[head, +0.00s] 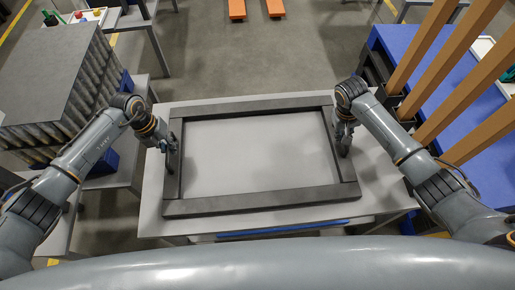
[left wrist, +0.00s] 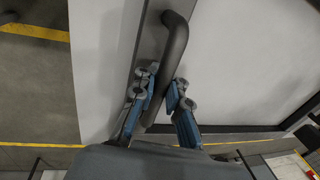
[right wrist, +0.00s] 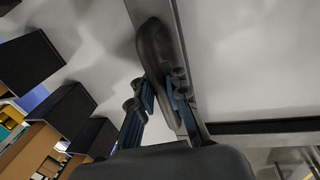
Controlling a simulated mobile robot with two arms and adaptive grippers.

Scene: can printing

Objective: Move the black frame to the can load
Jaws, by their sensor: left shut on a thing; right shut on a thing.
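The black frame (head: 262,205), a dark rectangle, lies over the light grey table (head: 152,215) in the head view, with the pale surface showing through its opening. My left gripper (head: 168,148) is at its left side and is shut on the frame's dark handle, seen in the left wrist view (left wrist: 174,45). My right gripper (head: 343,135) is at its right side, shut on the other handle, seen in the right wrist view (right wrist: 152,48). I cannot tell whether the frame touches the table or is slightly raised.
A stack of cans under a grey sheet (head: 50,75) stands at the left. At the right is a blue surface (head: 462,118) with upright brown posts (head: 437,45). Two orange bars (head: 237,9) lie on the floor beyond the table. Open floor shows behind the table.

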